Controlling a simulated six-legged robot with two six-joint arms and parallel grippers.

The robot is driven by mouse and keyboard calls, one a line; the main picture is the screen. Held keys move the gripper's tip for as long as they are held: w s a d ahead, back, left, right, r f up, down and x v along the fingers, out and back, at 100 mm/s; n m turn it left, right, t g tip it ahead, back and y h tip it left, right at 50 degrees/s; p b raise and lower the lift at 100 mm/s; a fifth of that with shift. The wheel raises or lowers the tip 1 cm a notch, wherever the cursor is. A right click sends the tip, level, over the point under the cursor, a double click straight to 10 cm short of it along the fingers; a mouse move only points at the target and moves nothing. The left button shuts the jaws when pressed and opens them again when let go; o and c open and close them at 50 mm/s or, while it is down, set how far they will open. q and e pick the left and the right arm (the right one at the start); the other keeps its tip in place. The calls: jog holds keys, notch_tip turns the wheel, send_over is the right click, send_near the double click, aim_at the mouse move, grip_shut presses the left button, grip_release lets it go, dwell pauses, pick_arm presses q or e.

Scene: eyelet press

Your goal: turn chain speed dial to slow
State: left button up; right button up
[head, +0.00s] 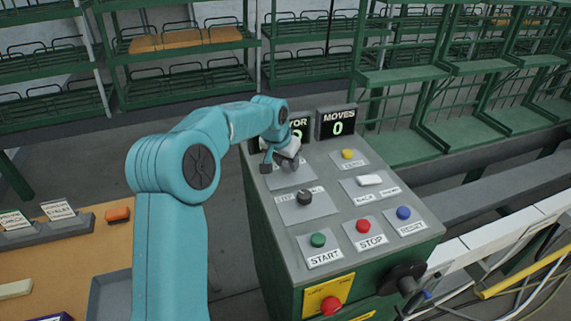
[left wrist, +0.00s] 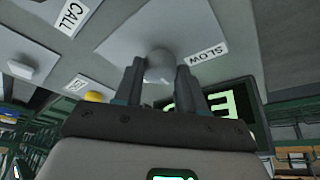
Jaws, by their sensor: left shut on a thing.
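The chain speed dial is a grey knob (left wrist: 159,66) on a light plate (left wrist: 120,45), seen in the left wrist view. A label reading SLOW (left wrist: 207,52) lies on the right of that plate. My left gripper (head: 279,164) is over the upper left of the sloped control panel (head: 335,185). Its two dark fingers stand on either side of the knob and are shut on it. In the head view the gripper mostly hides the dial. I cannot tell which way the dial points. My right gripper is not in view.
A dark knob (head: 304,198) sits just below on the panel. Green (head: 318,240), red (head: 363,226), blue (head: 403,213) and yellow (head: 347,154) buttons and a white switch (head: 370,180) are nearby. A display reading MOVES 0 (head: 337,122) stands behind. Green racks fill the back.

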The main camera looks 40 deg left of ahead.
pick_arm(q)
jog(key=n+b, duration=0.1)
jog(key=n, duration=0.1)
jog(key=n+y, duration=0.1)
jog(key=n, duration=0.1)
jog(key=shift+w+d+f+g+b, duration=0.2)
jog(key=shift+g+b, duration=0.1)
jog(key=shift+b, duration=0.1)
jog(key=shift+r+n+g+y+b, duration=0.1)
jog(key=shift+n+g+y+b, duration=0.5)
jog(key=shift+n, duration=1.1)
jog(key=o, duration=0.9)
jog(key=shift+o, duration=0.7)
jog(key=shift+w+a, duration=0.1)
jog(key=shift+w, duration=0.05)
jog(key=shift+s+r, duration=0.1)
jog(key=shift+s, duration=0.1)
jog(key=p+v, duration=0.1)
jog(key=v, duration=1.5)
